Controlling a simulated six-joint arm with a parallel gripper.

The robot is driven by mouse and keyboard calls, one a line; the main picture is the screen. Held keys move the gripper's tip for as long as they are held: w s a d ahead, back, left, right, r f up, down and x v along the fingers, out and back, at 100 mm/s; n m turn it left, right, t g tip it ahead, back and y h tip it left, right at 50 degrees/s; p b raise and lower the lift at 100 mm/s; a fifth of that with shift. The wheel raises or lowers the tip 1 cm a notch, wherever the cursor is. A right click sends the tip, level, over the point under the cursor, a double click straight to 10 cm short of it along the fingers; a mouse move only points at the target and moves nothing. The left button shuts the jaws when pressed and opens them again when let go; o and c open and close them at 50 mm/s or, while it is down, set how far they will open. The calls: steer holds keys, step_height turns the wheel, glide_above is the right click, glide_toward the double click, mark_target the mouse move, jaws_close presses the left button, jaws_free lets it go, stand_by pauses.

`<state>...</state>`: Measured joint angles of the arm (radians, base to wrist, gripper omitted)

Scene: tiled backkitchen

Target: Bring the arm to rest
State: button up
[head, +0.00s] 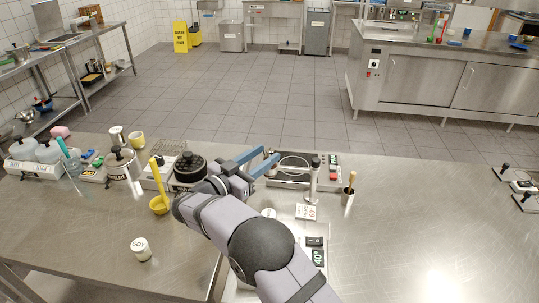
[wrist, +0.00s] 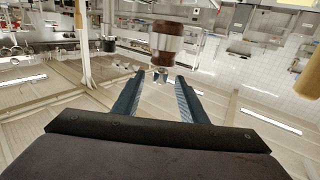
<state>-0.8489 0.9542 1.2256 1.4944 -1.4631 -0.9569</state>
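My gripper (head: 260,162) reaches over the steel counter (head: 410,215) from its near edge, its blue fingers pointing to the right and away. In the wrist view my gripper (wrist: 160,88) shows both fingers spread apart with an empty gap between them. A dark and silver upright piece (wrist: 167,42) stands beyond the fingertips in that view. I cannot tell whether the fingers touch anything on the counter.
A black-lidded pot (head: 190,168) stands left of the gripper. The counter's right half is mostly clear.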

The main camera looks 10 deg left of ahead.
steer(key=shift+s+a, duration=0.1)
steer(key=shift+s, duration=0.05)
steer(key=w+d+r+n+y+p, duration=0.5)
steer(key=w+r+n+y+p, duration=0.1)
steer(key=r+y+p, duration=0.35)
steer(key=s+d+f+g+p, duration=0.2)
steer(key=s+d+g, duration=0.3)
steer(key=s, duration=0.8)
steer(key=s+d+f+g+p, duration=0.2)
steer(key=s+d+g+p, duration=0.2)
steer(key=s+d, duration=0.5)
steer(key=s+d+f+g+p, duration=0.2)
steer(key=s+d+g, duration=0.4)
steer(key=s, duration=1.1)
steer(key=shift+s+d+n+p, duration=0.4)
steer(key=shift+d+p, duration=0.15)
steer(key=shift+p, duration=0.35)
